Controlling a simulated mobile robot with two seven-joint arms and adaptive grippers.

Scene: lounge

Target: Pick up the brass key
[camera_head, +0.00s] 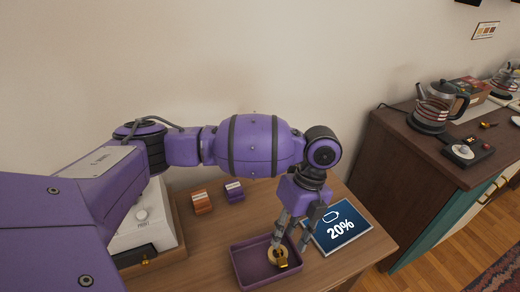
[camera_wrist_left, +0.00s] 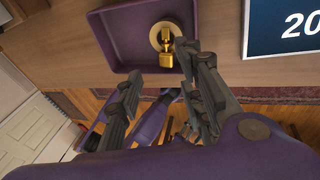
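The brass key (camera_head: 280,260) is a small gold-coloured piece with a round disc and a blocky end. It lies in the shallow purple tray (camera_head: 252,270) on the wooden table. In the left wrist view the key (camera_wrist_left: 167,50) sits near the right side of the tray (camera_wrist_left: 115,38). My left gripper (camera_head: 290,246) points down over the tray, fingers apart and nothing between them. In the left wrist view my left gripper (camera_wrist_left: 162,72) has its spread fingers just short of the key; whether a finger touches it I cannot tell. My right gripper is not in view.
A dark blue tablet reading 20% (camera_head: 338,228) lies right of the tray. Two small boxes, orange (camera_head: 202,203) and purple (camera_head: 234,192), stand behind it. A white device (camera_head: 145,225) is at left. A dark cabinet (camera_head: 420,150) with a kettle (camera_head: 436,105) stands at right.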

